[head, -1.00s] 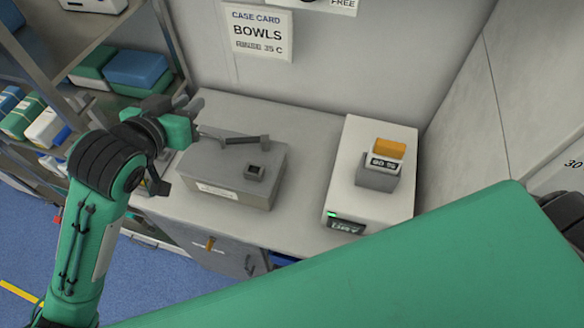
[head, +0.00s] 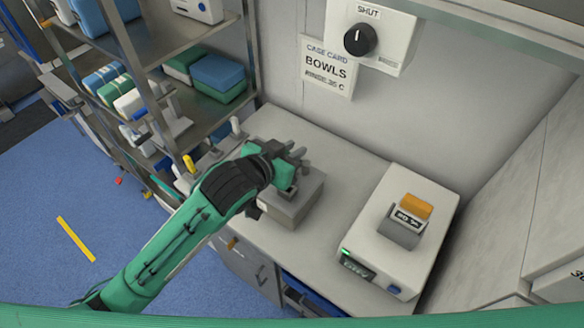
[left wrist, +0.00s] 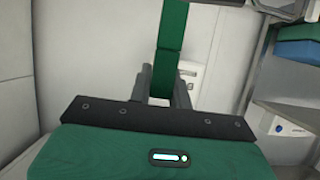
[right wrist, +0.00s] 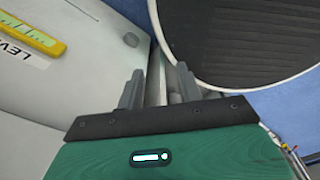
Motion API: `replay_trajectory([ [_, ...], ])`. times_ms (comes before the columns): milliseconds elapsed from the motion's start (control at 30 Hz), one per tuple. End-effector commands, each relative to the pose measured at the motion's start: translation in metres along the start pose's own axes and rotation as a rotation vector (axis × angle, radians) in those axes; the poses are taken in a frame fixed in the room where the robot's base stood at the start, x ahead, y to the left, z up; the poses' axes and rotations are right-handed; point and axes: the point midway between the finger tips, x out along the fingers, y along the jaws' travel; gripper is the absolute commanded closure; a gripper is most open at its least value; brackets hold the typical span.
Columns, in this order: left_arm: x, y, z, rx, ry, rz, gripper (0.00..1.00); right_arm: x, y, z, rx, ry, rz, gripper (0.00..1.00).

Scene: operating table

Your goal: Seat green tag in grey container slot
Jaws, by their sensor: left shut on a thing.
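My left gripper (head: 298,160) is over the grey container (head: 303,212) on the counter and covers much of its top, so the slot is hidden. In the left wrist view its fingers (left wrist: 161,88) are shut on a long green piece, which looks like the green tag (left wrist: 173,35). The tag stands out beyond the fingers and leaves the top of that view. I cannot tell whether it touches the container. My right gripper (right wrist: 158,88) shows in the right wrist view with its fingers apart and nothing between them.
A white device (head: 368,233) with an orange block (head: 417,206) in a grey holder stands right of the container. A shelf rack (head: 150,62) stands left, with packs on it. A wall knob (head: 360,40) reads SHUT. In the right wrist view, a round dark-topped thing (right wrist: 245,35) is close.

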Motion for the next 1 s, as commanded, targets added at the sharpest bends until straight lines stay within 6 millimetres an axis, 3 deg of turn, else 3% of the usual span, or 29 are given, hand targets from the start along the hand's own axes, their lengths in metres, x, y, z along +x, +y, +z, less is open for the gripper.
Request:
replay_trajectory([
  [100,0.007,0.0,0.019,0.0,-0.004,0.0,1.0,-0.005,0.005,0.004,0.001,-0.006,0.006,0.64],
  [267,0.013,0.0,0.03,0.0,-0.001,-0.001,1.0,-0.007,0.008,0.006,0.001,-0.008,0.009,0.64],
  [500,0.025,0.0,0.062,0.001,-0.003,-0.001,1.0,-0.014,0.008,0.005,0.001,-0.008,0.008,0.64],
  [933,0.029,0.0,0.07,0.0,0.0,0.0,1.0,-0.013,-0.001,0.003,0.002,-0.006,-0.001,0.64],
  [967,0.029,0.0,0.07,0.001,0.0,0.0,0.79,-0.013,-0.001,0.003,0.002,-0.006,-0.001,0.64],
  [1000,0.029,0.0,0.07,0.001,0.001,0.0,0.71,-0.013,-0.001,0.003,0.002,-0.006,-0.001,0.64],
])
